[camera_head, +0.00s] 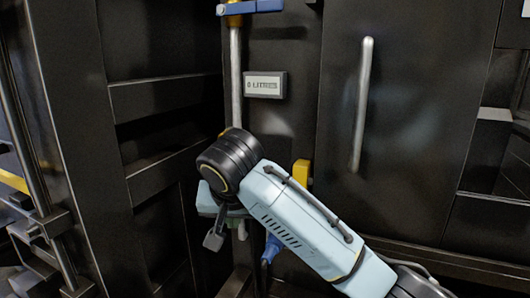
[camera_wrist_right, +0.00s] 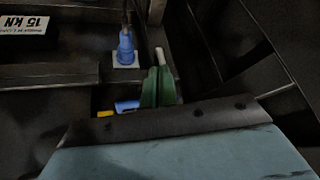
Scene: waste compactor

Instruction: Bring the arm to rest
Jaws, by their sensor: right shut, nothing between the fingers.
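My right arm (camera_head: 300,225) comes in from the lower right of the head view, pale blue with a black round joint at its far end. My right gripper (camera_head: 214,238) hangs below that joint, partly hidden by the arm. In the right wrist view its green fingers (camera_wrist_right: 157,88) are together with nothing between them. My left gripper is in neither view.
The black compactor front has a long vertical handle (camera_head: 362,105) and a "0 LITRES" sign (camera_head: 264,85). A vertical metal rod (camera_head: 236,75) stands behind the arm.

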